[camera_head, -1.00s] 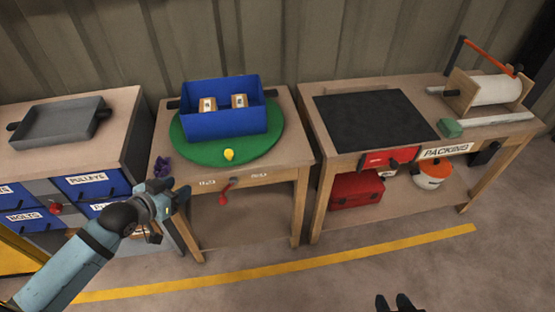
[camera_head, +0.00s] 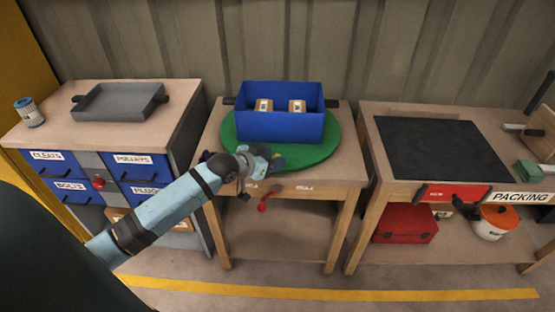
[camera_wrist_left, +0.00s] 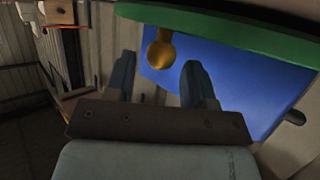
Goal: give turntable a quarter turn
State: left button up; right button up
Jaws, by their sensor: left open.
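The green turntable (camera_head: 328,146) lies on the middle wooden table. A blue bin (camera_head: 282,127) with two small labelled boxes (camera_head: 264,106) stands on it. My left gripper (camera_head: 272,160) is at the turntable's front edge and hides the yellow knob there in the head view. In the left wrist view the yellow knob (camera_wrist_left: 160,55) shows between the two open fingers of my left gripper (camera_wrist_left: 159,66), below the green rim (camera_wrist_left: 225,32) in the picture. I cannot tell whether the fingers touch it. My right gripper is out of view.
A red-handled lever (camera_head: 266,199) hangs at the middle table's front. On the left, a drawer cabinet (camera_head: 101,176) carries a grey tray (camera_head: 120,101) and a canister (camera_head: 29,113). On the right, the packing bench (camera_head: 384,178) holds a black mat (camera_head: 438,150).

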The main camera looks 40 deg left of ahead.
pick_arm(q)
jog(key=shift+x, duration=1.2)
grip_shut()
jog(key=shift+w+d+r, duration=0.1)
jog(key=shift+d, duration=0.1)
